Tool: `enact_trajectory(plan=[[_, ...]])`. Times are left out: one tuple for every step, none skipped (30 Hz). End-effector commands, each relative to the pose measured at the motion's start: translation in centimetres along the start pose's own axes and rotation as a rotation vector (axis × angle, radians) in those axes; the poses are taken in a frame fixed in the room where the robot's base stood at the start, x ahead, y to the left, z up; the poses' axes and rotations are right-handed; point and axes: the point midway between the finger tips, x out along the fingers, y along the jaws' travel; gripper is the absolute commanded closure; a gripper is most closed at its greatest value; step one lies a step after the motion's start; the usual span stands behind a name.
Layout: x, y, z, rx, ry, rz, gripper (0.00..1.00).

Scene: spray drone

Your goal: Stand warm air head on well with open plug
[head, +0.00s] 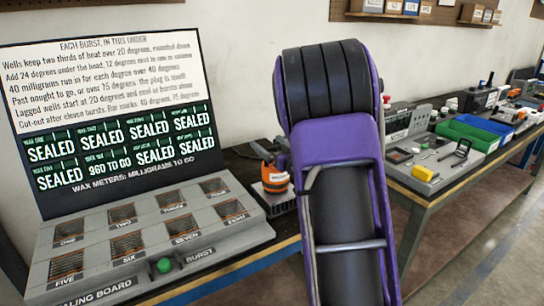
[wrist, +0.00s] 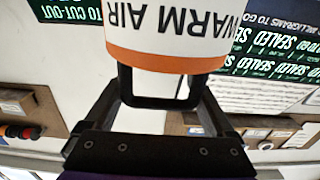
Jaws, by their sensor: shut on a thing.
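My gripper (wrist: 160,98) is shut on the black handle of the warm air head (wrist: 165,45). The head is white with an orange band and lettered WARM AIR. In the head view an orange and white body (head: 274,178) beside my arm looks like this head, at a grey base; contact with the base cannot be told. My arm hides the gripper there. The sealing board (head: 95,285) at front left has two rows of numbered wells. Well six (head: 127,243) is in the front row.
The display panel (head: 110,75) stands upright behind the wells. A green button (head: 164,265) marked BURST is on the board's front. To the right, a bench holds a green bin (head: 462,137), a blue bin (head: 490,126) and several devices. Shelves (head: 420,12) hang on the wall.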

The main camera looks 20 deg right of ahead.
Motion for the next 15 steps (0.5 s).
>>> enact_trajectory(plan=[[0.0, 0.1, -1.2, -0.003, 0.008, 0.000, 1.00], [0.0, 0.1, -1.8, -0.003, 0.010, 0.000, 1.00], [0.0, 0.1, -2.5, -0.004, 0.011, 0.001, 1.00], [0.0, 0.1, -3.2, -0.004, 0.011, 0.001, 1.00], [0.0, 0.1, -3.8, -0.003, 0.011, 0.000, 1.00], [0.0, 0.1, -4.6, -0.003, 0.011, 0.000, 1.00], [0.0, 0.1, -5.2, -0.003, 0.011, 0.001, 1.00], [0.0, 0.1, -5.8, -0.003, 0.011, 0.001, 1.00], [0.0, 0.1, -6.5, -0.002, 0.010, 0.001, 1.00], [0.0, 0.1, -7.0, -0.002, 0.010, 0.000, 1.00], [0.0, 0.1, -7.5, -0.003, 0.009, 0.001, 1.00], [0.0, 0.1, -8.1, -0.003, 0.009, 0.001, 1.00], [0.0, 0.1, -8.5, -0.002, 0.009, 0.001, 1.00], [0.0, 0.1, -8.8, -0.001, 0.009, 0.001, 1.00], [0.0, 0.1, -9.1, -0.001, 0.007, 0.001, 1.00]])
